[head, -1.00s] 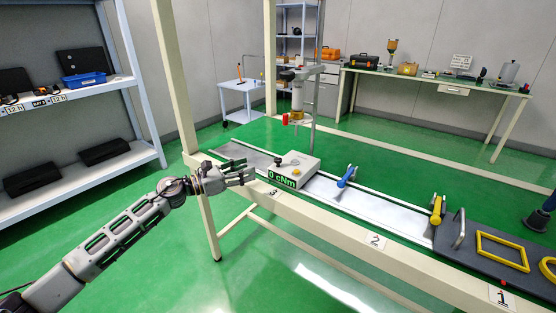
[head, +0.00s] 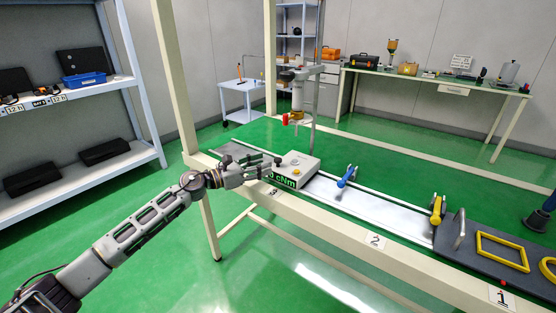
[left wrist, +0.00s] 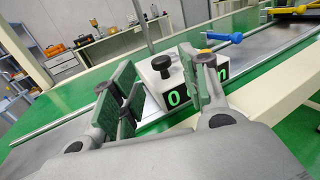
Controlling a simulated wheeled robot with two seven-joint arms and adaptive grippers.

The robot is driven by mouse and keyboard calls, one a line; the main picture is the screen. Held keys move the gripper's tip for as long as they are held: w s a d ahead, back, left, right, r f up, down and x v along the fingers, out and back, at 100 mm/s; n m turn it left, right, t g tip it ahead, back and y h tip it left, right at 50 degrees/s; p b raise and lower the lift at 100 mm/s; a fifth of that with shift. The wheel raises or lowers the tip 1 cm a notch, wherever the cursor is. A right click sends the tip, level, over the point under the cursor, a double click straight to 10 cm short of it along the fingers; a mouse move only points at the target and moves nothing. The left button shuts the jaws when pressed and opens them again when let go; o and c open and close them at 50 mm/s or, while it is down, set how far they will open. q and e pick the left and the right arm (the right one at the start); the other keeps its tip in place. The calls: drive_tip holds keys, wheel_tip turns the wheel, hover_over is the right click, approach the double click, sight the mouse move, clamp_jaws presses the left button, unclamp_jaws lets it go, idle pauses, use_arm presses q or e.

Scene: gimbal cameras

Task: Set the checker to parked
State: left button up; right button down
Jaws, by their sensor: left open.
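The checker (head: 304,172) is a light grey box on the bench rail with a green-lit display reading in cNm. The left wrist view shows its black knob (left wrist: 161,64) on top, in line with the gap between my fingers. A yellow button (head: 296,161) is also on its top; in the wrist view my right-hand finger partly covers it and the display (left wrist: 178,97). My left gripper (head: 266,168) is open and empty at the checker's left side. I cannot tell whether a finger touches the knob. My right gripper is not in view.
A bench post (head: 174,75) stands left of the checker. A stand with a hanging tool (head: 297,95) rises behind the checker.

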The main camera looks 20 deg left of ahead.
sight(275, 160)
use_arm(q)
drive_tip(key=shift+x, duration=3.55)
drive_tip(key=shift+c, duration=0.4)
clamp_jaws()
